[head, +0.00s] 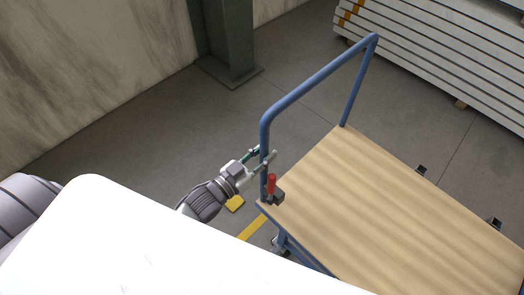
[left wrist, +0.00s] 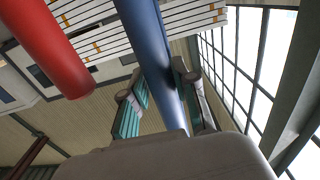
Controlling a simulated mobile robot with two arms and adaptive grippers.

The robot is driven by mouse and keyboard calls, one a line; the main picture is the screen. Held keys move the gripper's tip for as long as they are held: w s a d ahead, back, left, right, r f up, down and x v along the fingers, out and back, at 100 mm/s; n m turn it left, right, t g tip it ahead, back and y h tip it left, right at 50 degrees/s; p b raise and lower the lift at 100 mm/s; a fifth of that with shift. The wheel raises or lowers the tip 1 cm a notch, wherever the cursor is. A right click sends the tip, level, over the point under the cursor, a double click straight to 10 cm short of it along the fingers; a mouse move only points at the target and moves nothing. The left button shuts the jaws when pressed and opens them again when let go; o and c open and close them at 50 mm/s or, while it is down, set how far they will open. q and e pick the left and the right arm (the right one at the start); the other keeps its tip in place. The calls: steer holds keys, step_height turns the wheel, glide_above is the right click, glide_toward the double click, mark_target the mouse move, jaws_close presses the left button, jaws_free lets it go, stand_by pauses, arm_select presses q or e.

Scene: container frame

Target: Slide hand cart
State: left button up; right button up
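The hand cart has a flat wooden platform (head: 400,215) and a blue tube handle (head: 318,80) in the head view. My left gripper (head: 263,156) is at the handle's near upright post, above the platform's corner. In the left wrist view the blue post (left wrist: 150,40) runs between the two fingers of my left gripper (left wrist: 160,95), which close on it from both sides. A red grip (head: 271,184) on a dark base stands at the platform corner, just below the gripper; a large red cylinder (left wrist: 45,45) shows in the wrist view. My right gripper is not in view.
A dark green column (head: 232,40) stands by the wall at the upper left. Stacked white panels (head: 440,50) lie at the upper right. Grey floor (head: 310,45) lies open beyond the handle. Yellow floor markings (head: 252,228) show near the cart.

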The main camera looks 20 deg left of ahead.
arm_select(q)
steer(key=o, duration=0.3)
steer(key=shift+o, duration=0.2)
steer(key=v, duration=1.2)
